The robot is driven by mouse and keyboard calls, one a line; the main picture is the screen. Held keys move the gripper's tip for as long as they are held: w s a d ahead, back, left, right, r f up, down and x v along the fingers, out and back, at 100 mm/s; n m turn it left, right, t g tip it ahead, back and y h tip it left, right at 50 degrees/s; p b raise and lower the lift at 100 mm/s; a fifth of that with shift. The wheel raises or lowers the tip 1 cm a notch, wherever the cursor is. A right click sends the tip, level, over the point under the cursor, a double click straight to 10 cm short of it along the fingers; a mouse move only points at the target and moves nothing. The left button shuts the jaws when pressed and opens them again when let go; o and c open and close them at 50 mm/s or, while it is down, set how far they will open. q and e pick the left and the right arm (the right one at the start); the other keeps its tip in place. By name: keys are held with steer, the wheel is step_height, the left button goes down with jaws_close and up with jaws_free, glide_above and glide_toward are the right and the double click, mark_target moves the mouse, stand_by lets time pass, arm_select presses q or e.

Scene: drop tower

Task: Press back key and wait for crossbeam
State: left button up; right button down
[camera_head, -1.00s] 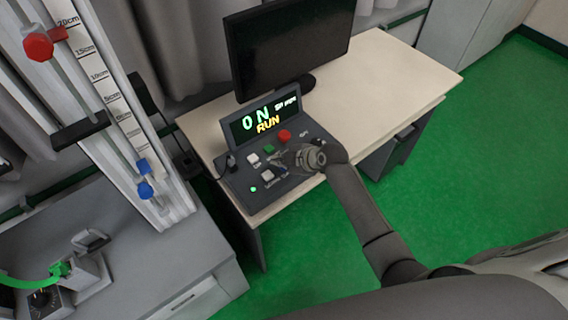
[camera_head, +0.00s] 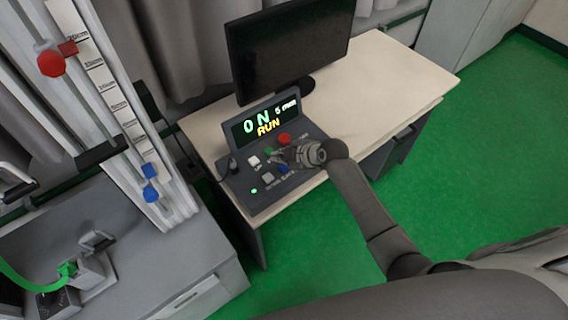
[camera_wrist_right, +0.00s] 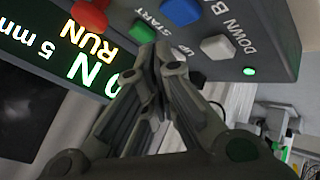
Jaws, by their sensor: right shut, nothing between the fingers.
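The blue key (camera_wrist_right: 181,10) has a label starting "BA" and also shows in the head view (camera_head: 283,168). My right gripper (camera_head: 285,155) is over the keys. In the wrist view its fingertips (camera_wrist_right: 153,50) are together and empty, beside the green START key (camera_wrist_right: 142,33) and below the blue key. I cannot tell whether they touch anything. A dark bar (camera_head: 102,151), perhaps the crossbeam, crosses the tower low down. My left gripper is not in view.
A red key (camera_head: 285,138) and white keys (camera_head: 254,161) sit close around the fingertips. A dark monitor (camera_head: 290,50) stands behind the box. The tower's scale (camera_head: 110,90) carries red and blue knobs. The desk's right part is clear.

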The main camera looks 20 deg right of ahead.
mark_target(282, 168)
step_height(282, 168, up, 4)
steer(key=shift+f+p, duration=0.25)
steer(key=shift+p, duration=0.9)
steer(key=shift+f, duration=0.1)
